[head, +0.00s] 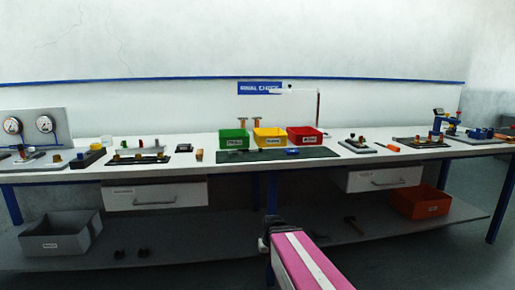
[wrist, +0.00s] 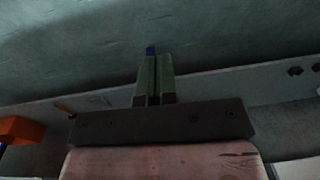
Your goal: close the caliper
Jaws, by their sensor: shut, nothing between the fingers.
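I cannot make out the caliper for certain in either view; the small items on the long white workbench (head: 225,172) are too small to tell apart. My gripper shows in the wrist view (wrist: 154,62), its two greenish fingers side by side and shut with nothing between them. In the head view, my pink arm reaches up from the bottom, in front of the bench and below its top. The fingers are not clear there.
Green (head: 234,140), yellow (head: 269,138) and red (head: 304,137) bins stand mid-bench behind a dark mat (head: 320,153). Two drawers (head: 155,197) (head: 383,179) hang below the top. A grey crate (head: 60,236) and an orange crate (head: 420,203) sit on the lower shelf.

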